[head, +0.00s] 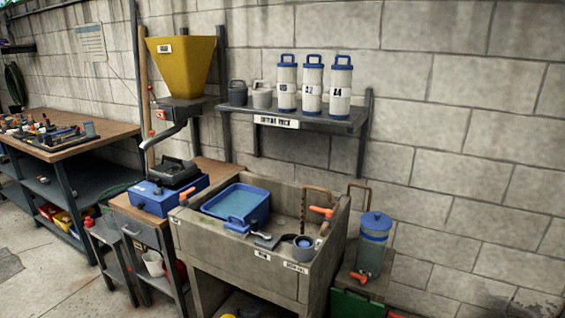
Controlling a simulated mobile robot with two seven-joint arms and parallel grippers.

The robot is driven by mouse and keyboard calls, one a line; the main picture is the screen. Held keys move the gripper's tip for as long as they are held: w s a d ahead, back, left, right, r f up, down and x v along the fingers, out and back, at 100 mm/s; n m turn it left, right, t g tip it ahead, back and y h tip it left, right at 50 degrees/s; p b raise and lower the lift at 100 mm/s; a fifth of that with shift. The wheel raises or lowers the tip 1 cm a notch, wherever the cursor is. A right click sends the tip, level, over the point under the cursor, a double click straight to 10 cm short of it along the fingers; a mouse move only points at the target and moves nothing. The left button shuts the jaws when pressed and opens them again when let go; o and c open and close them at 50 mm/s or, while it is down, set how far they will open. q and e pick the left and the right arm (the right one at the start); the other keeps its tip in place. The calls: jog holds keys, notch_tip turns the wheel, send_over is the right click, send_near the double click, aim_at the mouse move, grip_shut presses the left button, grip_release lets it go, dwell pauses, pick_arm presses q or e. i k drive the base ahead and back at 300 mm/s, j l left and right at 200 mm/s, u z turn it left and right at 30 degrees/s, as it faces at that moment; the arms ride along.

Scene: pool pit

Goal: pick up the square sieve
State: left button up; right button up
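I cannot make out a square sieve for certain. A blue rectangular tub (238,203) with a lighter blue inside sits in the left part of the concrete sink (232,250); I cannot tell whether its floor is mesh or water. A dark flat scoop-like tool (267,241) and a small dark blue-grey cup (303,248) are at the sink's front edge. Neither of my grippers is in view.
A yellow hopper (181,64) stands behind a blue-based device (168,193) on the left bench. A wall shelf (296,116) holds several canisters. A blue-lidded clear container (372,245) stands right of the sink. A cluttered workbench (65,137) is far left; bare floor (40,265) lies before it.

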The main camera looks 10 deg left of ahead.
aim_at(172, 171)
jog(key=i+j+z, duration=0.35)
jog(key=j, duration=0.65)
jog(key=j+z, duration=0.4)
jog(key=j, duration=0.6)
jog(key=j+z, duration=0.35)
jog(key=j, duration=0.7)
jog(key=k+j+z, duration=0.15)
jog(key=j+z, duration=0.2)
jog(key=j, duration=0.7)
